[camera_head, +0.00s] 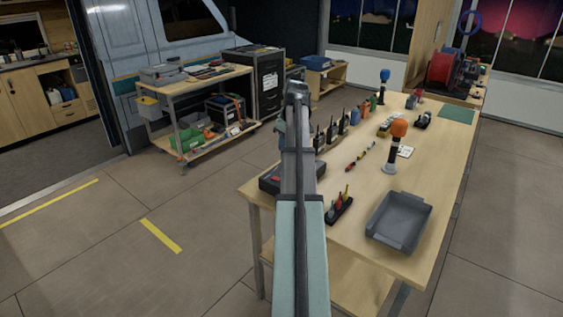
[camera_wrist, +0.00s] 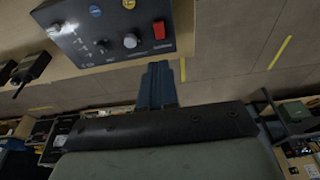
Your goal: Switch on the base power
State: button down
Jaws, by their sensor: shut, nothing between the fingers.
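The base (camera_wrist: 130,20) is a dark box with knobs, small sockets and a red rocker switch (camera_wrist: 159,30) near its front right corner in the wrist view. I cannot read whether the switch is on. My gripper (camera_wrist: 158,68) is shut and empty, its fingertips just below the box's front edge in the picture, a little below the switch. The depth gap is unclear. In the head view the base (camera_head: 270,181) sits at the table's left edge, partly hidden by my arm.
The wooden table (camera_head: 350,210) holds a grey tray (camera_head: 398,222), a small rack of coloured tools (camera_head: 340,205), several radios (camera_head: 331,132) and an orange-topped device (camera_head: 396,142). A cart (camera_head: 190,90) stands at the back left. The floor left of the table is clear.

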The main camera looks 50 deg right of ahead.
send_over(278, 179)
jog(key=f, duration=1.1)
jog(key=shift+s+f, duration=0.1)
jog(key=shift+s, duration=0.2)
jog(key=shift+s+d+f, duration=0.1)
jog(key=shift+f, duration=0.9)
jog(key=shift+s+f, duration=0.2)
jog(key=shift+f, duration=0.25)
jog(key=shift+r, duration=0.1)
jog(key=shift+w+r, duration=0.1)
jog(key=shift+w, duration=0.15)
jog(key=shift+w+r, duration=0.25)
jog(key=shift+w, duration=0.25)
jog(key=shift+r, duration=0.15)
